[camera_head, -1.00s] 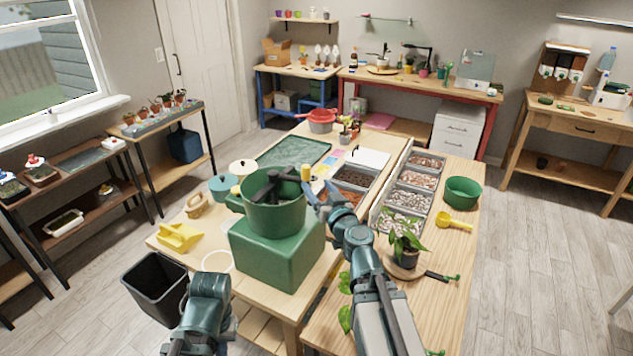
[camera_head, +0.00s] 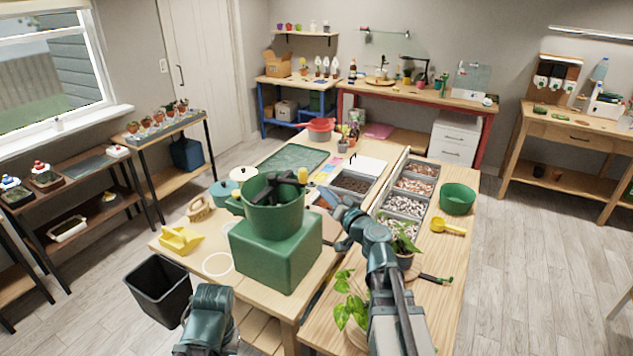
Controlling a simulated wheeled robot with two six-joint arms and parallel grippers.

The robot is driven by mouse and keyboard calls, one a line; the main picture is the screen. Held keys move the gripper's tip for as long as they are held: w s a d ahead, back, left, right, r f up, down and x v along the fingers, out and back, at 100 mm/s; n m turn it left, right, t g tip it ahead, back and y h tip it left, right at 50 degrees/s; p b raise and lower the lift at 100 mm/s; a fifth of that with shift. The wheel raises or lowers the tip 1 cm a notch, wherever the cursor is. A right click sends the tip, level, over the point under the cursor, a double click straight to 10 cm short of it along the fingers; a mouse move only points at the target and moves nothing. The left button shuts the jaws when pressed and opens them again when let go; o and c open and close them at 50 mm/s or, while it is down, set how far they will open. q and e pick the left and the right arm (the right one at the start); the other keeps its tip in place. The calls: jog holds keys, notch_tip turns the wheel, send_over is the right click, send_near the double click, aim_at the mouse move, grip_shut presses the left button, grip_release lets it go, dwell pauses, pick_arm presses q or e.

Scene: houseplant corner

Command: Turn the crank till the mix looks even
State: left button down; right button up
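The green mixer (camera_head: 276,252) stands on the light wooden table, a square base with a round green tub (camera_head: 275,218) on top. A dark crank (camera_head: 272,188) lies across the tub and ends in an upright yellow knob (camera_head: 303,175). The mix inside is hidden by the tub wall and crank, so its evenness cannot be told. My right gripper (camera_head: 328,195) is just right of the tub, below and right of the knob. It looks open and empty, apart from the knob. My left arm shows at the bottom left; its fingertips are out of frame.
A yellow scoop (camera_head: 181,240), a brush (camera_head: 200,208) and a teal pot (camera_head: 223,193) sit left of the mixer. Trays of stones (camera_head: 403,206), a green bowl (camera_head: 458,198) and potted plants lie to the right. A black bin (camera_head: 158,287) stands on the floor.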

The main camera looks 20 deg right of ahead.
aim_at(304, 177)
jog(key=w+d+m+y, duration=0.1)
jog(key=d+m, duration=0.1)
jog(key=w+d+m+y, duration=0.1)
jog(key=d+m, duration=0.1)
jog(key=w+d+m+y, duration=0.1)
jog(key=d+y, duration=0.1)
jog(key=shift+w+r+m+g, duration=0.35)
jog(key=shift+m+g, duration=0.05)
grip_shut()
jog(key=shift+d+m+g+y, duration=0.3)
jog(key=shift+d+m+y, duration=0.15)
jog(key=shift+m+y, duration=0.2)
jog(key=x, duration=1)
jog(key=s+a, duration=0.2)
jog(key=s, duration=0.1)
jog(key=shift+a+f, duration=0.2)
jog(key=shift+a, duration=0.15)
jog(key=s+a, duration=0.2)
jog(key=s, duration=0.1)
jog(key=shift+s+a, duration=0.2)
jog(key=shift+a, duration=0.05)
jog(key=shift+w, duration=0.1)
jog(key=shift+d, duration=0.1)
